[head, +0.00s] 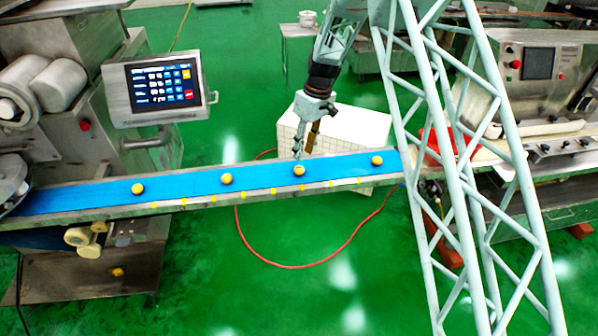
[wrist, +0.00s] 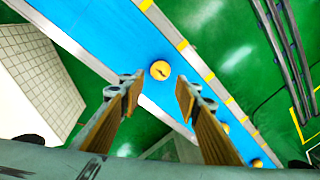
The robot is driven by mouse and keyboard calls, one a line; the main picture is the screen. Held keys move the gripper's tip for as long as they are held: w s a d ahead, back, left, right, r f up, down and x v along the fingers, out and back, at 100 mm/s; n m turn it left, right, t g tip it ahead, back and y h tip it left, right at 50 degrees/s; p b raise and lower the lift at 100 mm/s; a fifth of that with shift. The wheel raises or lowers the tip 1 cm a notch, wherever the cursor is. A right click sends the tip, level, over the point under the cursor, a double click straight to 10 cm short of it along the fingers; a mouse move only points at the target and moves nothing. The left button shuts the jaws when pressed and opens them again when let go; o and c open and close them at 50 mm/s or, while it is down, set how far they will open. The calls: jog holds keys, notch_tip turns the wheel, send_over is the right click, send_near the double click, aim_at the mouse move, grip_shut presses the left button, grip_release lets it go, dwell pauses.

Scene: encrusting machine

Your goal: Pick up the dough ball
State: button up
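Several small yellow-orange dough balls sit spaced out along a blue conveyor belt (head: 182,184). In the head view one dough ball (head: 299,170) lies just below my gripper (head: 304,150), which hangs from above at the belt's far side. In the wrist view my gripper (wrist: 159,90) is open, with two brown-padded fingers wide apart. A dough ball (wrist: 160,70) with a dark mark on top shows in the gap, slightly beyond the fingertips, and nothing is held. Other balls (wrist: 225,127) show past the right finger. The exact height above the belt is hard to tell.
A white tiled box (head: 350,135) stands behind the belt and also shows in the wrist view (wrist: 38,70). The belt has metal side rails with yellow marks. A control screen (head: 160,85) stands at left. A red hose (head: 300,266) lies on the green floor.

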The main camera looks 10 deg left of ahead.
aim_at(300, 167)
jog(key=shift+s+a+f, duration=0.1)
jog(key=shift+a+f, duration=0.05)
jog(key=shift+f, duration=0.65)
jog(key=shift+a+f, duration=0.15)
jog(key=shift+f, duration=0.6)
jog(key=shift+f, duration=0.15)
jog(key=shift+s+a+f, duration=0.1)
jog(key=shift+a+f, duration=0.1)
jog(key=shift+f, duration=1)
jog(key=shift+s+a+f, duration=0.1)
jog(key=shift+a+f, duration=0.1)
jog(key=shift+f, duration=1)
jog(key=c, duration=0.6)
